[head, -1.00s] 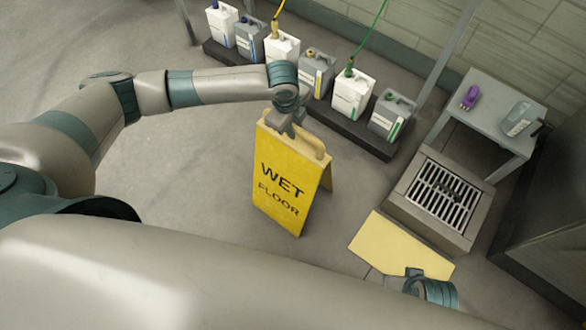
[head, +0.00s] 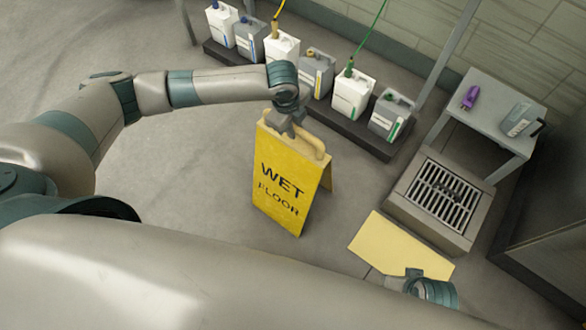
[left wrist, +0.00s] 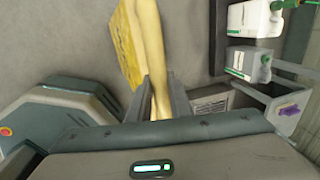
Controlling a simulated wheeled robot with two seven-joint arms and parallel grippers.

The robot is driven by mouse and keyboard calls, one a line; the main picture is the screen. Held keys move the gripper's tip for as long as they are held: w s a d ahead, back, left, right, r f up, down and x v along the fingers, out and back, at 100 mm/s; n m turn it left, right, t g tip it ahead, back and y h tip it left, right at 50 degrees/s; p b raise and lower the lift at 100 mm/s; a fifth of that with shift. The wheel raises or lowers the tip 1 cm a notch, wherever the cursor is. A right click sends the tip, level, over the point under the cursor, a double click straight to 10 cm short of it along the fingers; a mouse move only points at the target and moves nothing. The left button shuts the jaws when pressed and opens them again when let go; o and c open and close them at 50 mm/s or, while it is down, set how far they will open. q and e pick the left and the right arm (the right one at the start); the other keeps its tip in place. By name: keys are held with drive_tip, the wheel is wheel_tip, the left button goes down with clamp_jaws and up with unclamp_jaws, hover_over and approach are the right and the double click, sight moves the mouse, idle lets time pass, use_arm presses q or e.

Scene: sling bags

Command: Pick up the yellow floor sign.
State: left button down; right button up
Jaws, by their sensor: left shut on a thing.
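The yellow floor sign (head: 283,182), marked "WET FLOOR", stands upright as a folded A-frame in the middle of the head view. My left gripper (head: 289,122) is at its top edge, shut on the handle part. In the left wrist view the sign (left wrist: 128,42) runs up from between the fingers (left wrist: 160,95) of the gripper. Whether the sign's feet touch the floor is hard to tell. My right wrist (head: 428,286) shows at the lower right of the head view; its fingertips are not clearly visible.
Several jugs (head: 352,94) stand on a dark low platform (head: 363,140) behind the sign. A flat yellow panel (head: 395,245) lies nearer. Floor left of the sign is clear.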

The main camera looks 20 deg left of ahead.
use_arm(q)
drive_tip(key=shift+w+r, duration=0.1)
drive_tip(key=shift+r, duration=0.05)
idle(0.6)
drive_tip(key=shift+r, duration=2)
drive_tip(key=shift+d+r, duration=0.15)
drive_tip(key=shift+d, duration=0.25)
drive_tip(key=s+d+r, duration=0.1)
drive_tip(key=d+r, duration=0.5)
drive_tip(key=d, duration=0.5)
drive_tip(key=shift+r+p, duration=0.3)
drive_tip(key=shift+p, duration=0.05)
use_arm(e)
drive_tip(key=shift+x, duration=1.1)
use_arm(q)
drive_tip(key=shift+a, duration=0.15)
